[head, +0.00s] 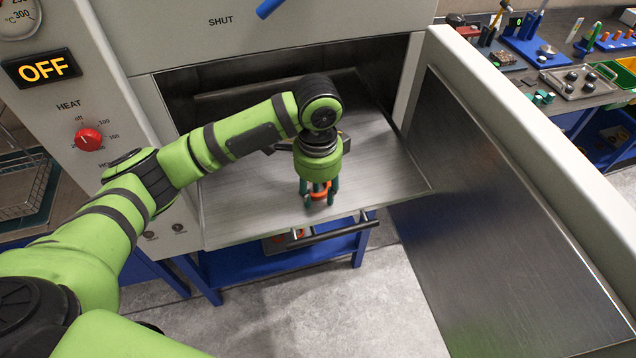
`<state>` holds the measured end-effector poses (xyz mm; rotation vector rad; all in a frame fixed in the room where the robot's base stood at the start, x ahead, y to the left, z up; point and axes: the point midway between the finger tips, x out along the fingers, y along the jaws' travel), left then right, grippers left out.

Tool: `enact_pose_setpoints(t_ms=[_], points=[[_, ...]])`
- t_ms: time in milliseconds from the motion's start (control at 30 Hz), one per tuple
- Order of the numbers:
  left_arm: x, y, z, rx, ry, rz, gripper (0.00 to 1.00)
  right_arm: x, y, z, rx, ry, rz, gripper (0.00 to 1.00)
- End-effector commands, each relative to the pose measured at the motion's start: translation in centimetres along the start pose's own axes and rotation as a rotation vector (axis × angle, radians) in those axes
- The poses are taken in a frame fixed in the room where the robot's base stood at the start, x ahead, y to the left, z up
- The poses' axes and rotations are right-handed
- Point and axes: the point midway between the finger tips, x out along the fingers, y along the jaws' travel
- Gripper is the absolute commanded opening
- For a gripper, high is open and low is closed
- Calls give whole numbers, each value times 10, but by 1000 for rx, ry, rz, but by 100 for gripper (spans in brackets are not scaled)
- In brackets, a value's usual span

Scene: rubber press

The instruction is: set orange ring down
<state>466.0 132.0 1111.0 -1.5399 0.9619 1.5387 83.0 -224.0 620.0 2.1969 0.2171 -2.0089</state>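The orange ring (319,188) shows in the head view between the fingertips of my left gripper (319,194). The gripper points down, and its green-tipped fingers stand on either side of the ring and appear closed on it. The gripper is over the front part of the bare metal plate (250,212), which sticks out of the press opening. I cannot tell whether the ring touches the plate. The wrist and fingers hide part of the ring. My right gripper is not in view.
The press door (510,190) stands open on the right. A dark handle bar (325,235) runs along the plate's front. A blue stand (300,262) with orange items is below. A bench with parts trays (580,82) is at the upper right. The plate around the gripper is clear.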

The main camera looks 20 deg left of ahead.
Motion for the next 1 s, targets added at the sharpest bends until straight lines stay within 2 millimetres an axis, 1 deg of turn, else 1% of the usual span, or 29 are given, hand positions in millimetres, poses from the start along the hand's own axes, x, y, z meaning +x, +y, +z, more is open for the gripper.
enact_pose_setpoints(t_ms=[167,333,400,600,700,800,1000], points=[[-16,-1,-2,1,6,-4,37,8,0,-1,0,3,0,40],[-52,-1,-2,3,7,-7,37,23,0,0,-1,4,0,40],[-70,-2,0,2,3,-9,37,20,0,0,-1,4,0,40],[-102,-1,0,-1,1,-5,37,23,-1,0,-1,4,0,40],[-113,-1,0,0,2,-4,37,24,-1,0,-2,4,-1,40],[-119,0,0,0,0,-2,37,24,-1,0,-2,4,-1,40],[-123,0,0,0,0,0,37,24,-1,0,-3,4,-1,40]])
